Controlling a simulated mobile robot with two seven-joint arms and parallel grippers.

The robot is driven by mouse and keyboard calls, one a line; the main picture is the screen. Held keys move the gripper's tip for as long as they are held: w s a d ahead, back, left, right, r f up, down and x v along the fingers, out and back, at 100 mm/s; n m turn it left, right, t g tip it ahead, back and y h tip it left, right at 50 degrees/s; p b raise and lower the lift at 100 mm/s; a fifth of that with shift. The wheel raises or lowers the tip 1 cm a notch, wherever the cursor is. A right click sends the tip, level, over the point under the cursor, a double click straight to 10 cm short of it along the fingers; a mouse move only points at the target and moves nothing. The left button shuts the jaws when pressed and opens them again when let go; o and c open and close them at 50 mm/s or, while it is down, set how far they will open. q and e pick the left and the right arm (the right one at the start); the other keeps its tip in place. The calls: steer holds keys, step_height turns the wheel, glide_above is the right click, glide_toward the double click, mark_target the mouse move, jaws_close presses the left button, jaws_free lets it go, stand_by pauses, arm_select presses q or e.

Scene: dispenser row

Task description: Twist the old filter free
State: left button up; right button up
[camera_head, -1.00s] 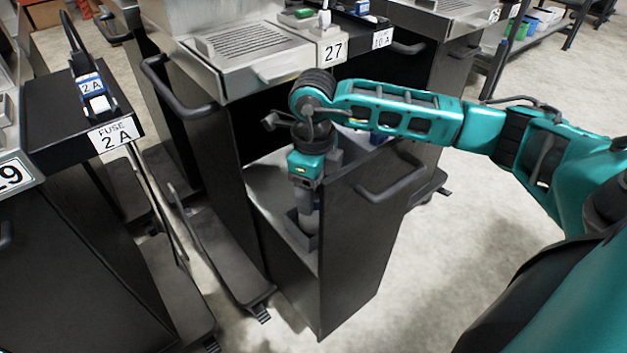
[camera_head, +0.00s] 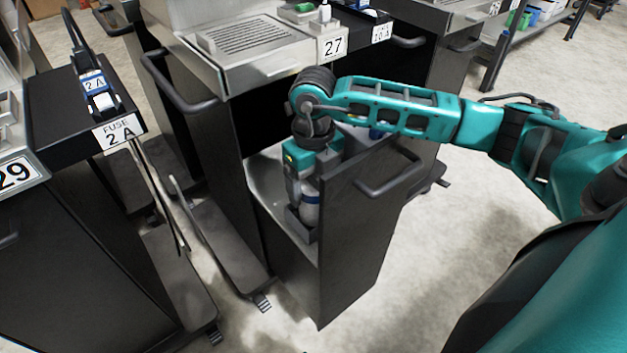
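The pull-out drawer (camera_head: 352,235) of dispenser 27 stands open. Inside it a pale grey cylinder, which looks like the old filter (camera_head: 309,208), stands upright in a dark square holder (camera_head: 298,228). My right gripper (camera_head: 302,188) reaches down into the drawer from above, with its teal body over the holder. Its fingers are at the filter's upper part, partly hidden by the gripper body and the filter. I cannot make out whether they press on it. My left gripper is out of view.
The drawer's tall front panel with its handle (camera_head: 388,178) stands close to my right arm. The drip tray (camera_head: 248,45) of dispenser 27 overhangs behind. Dispenser 29 (camera_head: 20,172) and a fuse 2 A shelf (camera_head: 118,131) are at left. A blue object (camera_head: 376,133) shows behind my arm.

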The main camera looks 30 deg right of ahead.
steer(key=shift+o, duration=1.1)
